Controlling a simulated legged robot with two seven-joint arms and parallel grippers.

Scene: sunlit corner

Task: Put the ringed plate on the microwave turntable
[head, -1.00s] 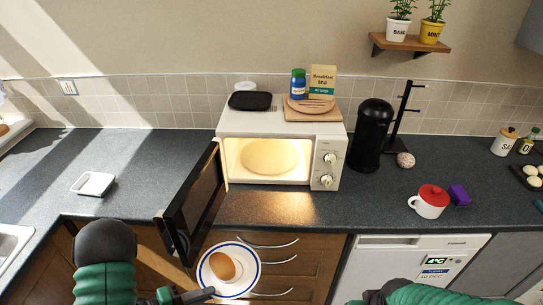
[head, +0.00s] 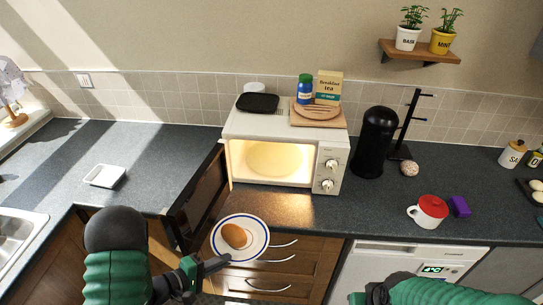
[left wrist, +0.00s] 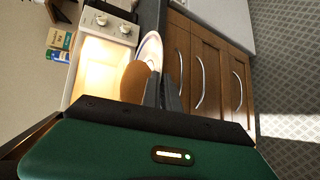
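The ringed plate (head: 258,245) is white with a blue ring and carries a brown rounded food item (head: 234,236). My left gripper (head: 222,262) is shut on the plate's near rim and holds it in front of the drawers, just below the counter edge. The plate (left wrist: 151,45) and the brown item (left wrist: 136,82) also show in the left wrist view, beyond the fingers (left wrist: 168,93). The white microwave (head: 231,130) stands open and lit, with a pale round turntable (head: 275,158) inside. My right arm is at the lower right; its fingertips are not clearly seen.
The open microwave door (head: 196,197) juts toward me, left of the plate. A black bin-like cylinder (head: 375,143), a red-lidded mug (head: 429,211) and a purple block (head: 460,206) stand to the right. A white dish (head: 105,175) lies left. The counter before the microwave (head: 290,209) is clear.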

